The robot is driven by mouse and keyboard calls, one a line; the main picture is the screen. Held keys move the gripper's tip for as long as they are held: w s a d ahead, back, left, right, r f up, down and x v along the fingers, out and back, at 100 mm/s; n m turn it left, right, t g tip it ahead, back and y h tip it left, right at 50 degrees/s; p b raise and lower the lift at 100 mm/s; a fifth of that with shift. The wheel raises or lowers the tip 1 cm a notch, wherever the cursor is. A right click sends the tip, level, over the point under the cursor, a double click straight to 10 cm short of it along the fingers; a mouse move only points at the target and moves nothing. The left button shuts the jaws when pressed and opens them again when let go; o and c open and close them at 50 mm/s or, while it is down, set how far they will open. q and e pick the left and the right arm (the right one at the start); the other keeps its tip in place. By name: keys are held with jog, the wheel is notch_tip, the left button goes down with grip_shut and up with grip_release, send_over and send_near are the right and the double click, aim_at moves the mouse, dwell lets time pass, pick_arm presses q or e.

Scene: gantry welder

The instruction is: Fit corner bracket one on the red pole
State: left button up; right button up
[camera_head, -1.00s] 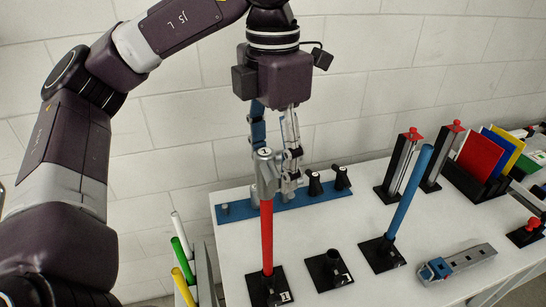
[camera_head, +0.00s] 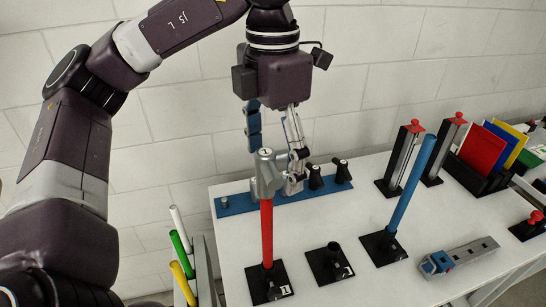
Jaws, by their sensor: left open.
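Corner bracket one (camera_head: 266,174), grey with a round cap marked 1, sits on the top end of the red pole (camera_head: 267,235). The pole stands upright in a black square base (camera_head: 268,284) at the front left of the table. My left gripper (camera_head: 276,160) points down from above. Its fingers are open, the blue one behind and left of the bracket's top, the silver one just to its right. Whether a finger still touches the bracket is hard to tell. My right gripper is out of view.
Two black brackets (camera_head: 315,178) stand on a blue rail (camera_head: 235,204) behind the pole. An empty black socket base (camera_head: 330,264) and a leaning blue pole (camera_head: 411,185) are to the right. A blue-grey part (camera_head: 456,256) lies on the white table (camera_head: 390,288). Coloured rods (camera_head: 181,246) stand at left.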

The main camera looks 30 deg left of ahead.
pick_arm(q)
notch_tip(320, 180, up, 12)
dwell(0.9)
